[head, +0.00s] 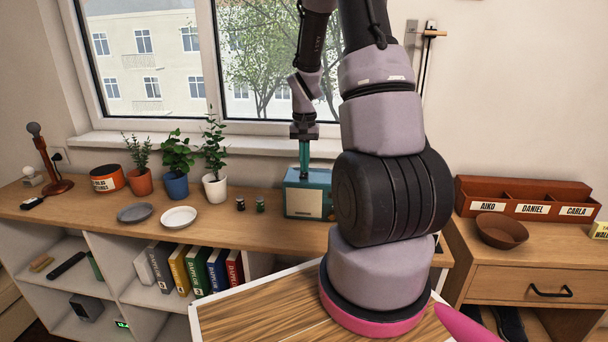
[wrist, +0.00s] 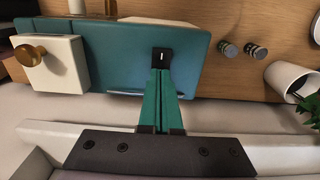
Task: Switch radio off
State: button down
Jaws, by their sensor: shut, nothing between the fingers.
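The radio (head: 294,207) is a teal box with a pale front panel, standing on the wooden counter below the window. Its teal top fills the upper left of the wrist view (wrist: 115,50). A small black switch (wrist: 161,53) with a white mark sits on that top near the right end. My gripper (head: 304,172) points down at the radio from above. Its green fingers (wrist: 161,74) are shut with nothing between them, and the tips are at the switch's edge. I cannot tell whether they press it. The switch is too small to see in the head view.
Two small jars (head: 249,204) stand left of the radio, then potted plants (head: 215,188) and plates (head: 178,217). The window sill (head: 250,144) runs close behind. A brown bowl (head: 501,230) is at right.

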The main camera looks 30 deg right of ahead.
jog(key=shift+r, duration=3.5)
